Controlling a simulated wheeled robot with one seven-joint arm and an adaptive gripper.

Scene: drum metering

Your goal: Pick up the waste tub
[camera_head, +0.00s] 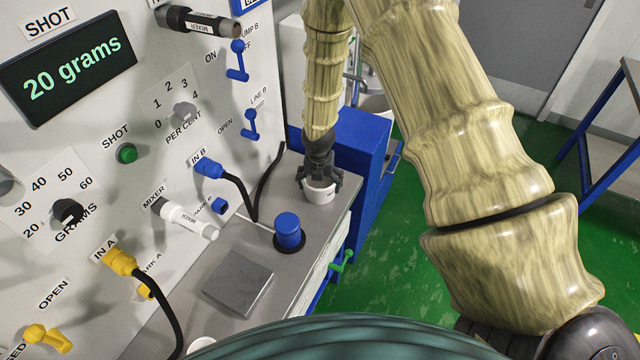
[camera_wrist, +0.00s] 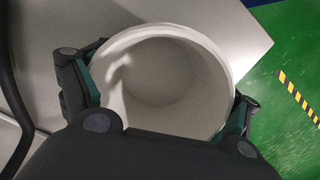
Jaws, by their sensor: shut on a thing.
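The waste tub is a small white open-topped cup (camera_head: 318,192) on the grey bench ledge, at its far right end in the head view. My gripper (camera_head: 319,178) comes down on it from above. In the wrist view the tub (camera_wrist: 165,75) looks empty inside, and my gripper's fingers (camera_wrist: 163,92) press on its outer wall from the left and right. The gripper is shut on the tub. The tub looks upright; whether its base touches the ledge I cannot tell.
A blue-capped post (camera_head: 288,232) and a square metal plate (camera_head: 239,283) are on the ledge (camera_head: 215,255). A black cable (camera_head: 236,190) hangs from the blue IN B plug (camera_head: 207,168) near the tub. A blue cabinet (camera_head: 355,150) stands behind. Green floor (camera_head: 385,260) lies right of the ledge.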

